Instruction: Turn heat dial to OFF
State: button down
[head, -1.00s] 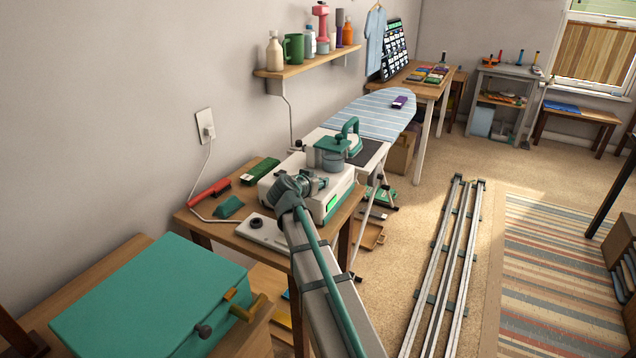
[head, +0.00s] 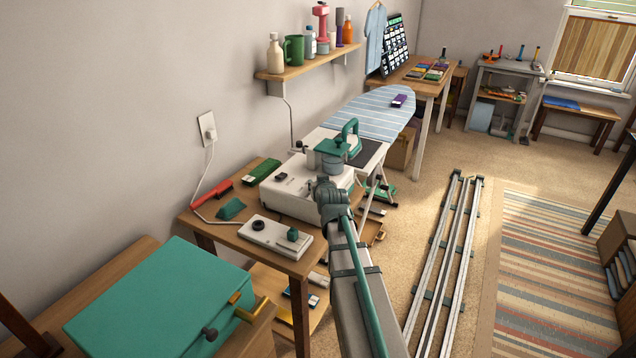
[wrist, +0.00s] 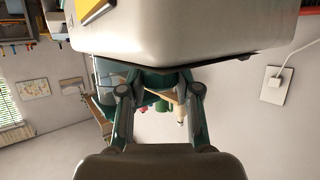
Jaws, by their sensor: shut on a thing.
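A white ironing station (head: 290,200) stands on the wooden side table, with a green and grey iron (head: 343,143) on its far side. My gripper (head: 328,184) is at the station's near right side. In the wrist view a large pale rounded body (wrist: 180,30) fills the top, and my gripper (wrist: 158,72) meets its dark lower edge. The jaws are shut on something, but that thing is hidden. I cannot make out the heat dial or its marking. A white panel (head: 270,238) with a black knob (head: 258,225) and a green knob (head: 292,234) lies apart from my gripper.
A red-handled brush (head: 210,193) and a green box (head: 261,171) lie by the wall. A teal case (head: 160,295) is at the near left. A striped ironing board (head: 370,115) stands behind. Floor rails (head: 445,265) run at the right.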

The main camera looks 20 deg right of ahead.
jog(key=shift+d+f+n+y+b, duration=0.1)
jog(key=shift+f+n+y+b, duration=0.1)
jog(key=shift+n+y+b, duration=0.55)
jog(key=shift+f+n+y+b, duration=0.25)
jog(key=shift+y+b, duration=0.2)
jog(key=shift+b, duration=0.6)
jog(key=n+y+b, duration=0.2)
jog(key=y+b, duration=0.1)
jog(key=b, duration=0.3)
jog(key=shift+w+f+n+b, duration=0.1)
jog(key=shift+w+n+b, duration=0.05)
jog(key=shift+n+b, duration=0.2)
jog(key=n+y+b, duration=0.2)
jog(key=b, duration=0.1)
jog(key=n+g+y+b, duration=0.1)
jog(key=b, duration=0.1)
jog(key=shift+r+y, duration=0.3)
jog(key=shift+y, duration=0.1)
jog(key=shift+r+n+g+y+b, duration=0.1)
jog(key=shift+n+g+y+b, duration=0.3)
jog(key=shift+n+y+b, duration=0.45)
jog(key=shift+s, duration=0.2)
jog(key=c, duration=0.8)
grip_release()
jog(key=shift+r, duration=0.1)
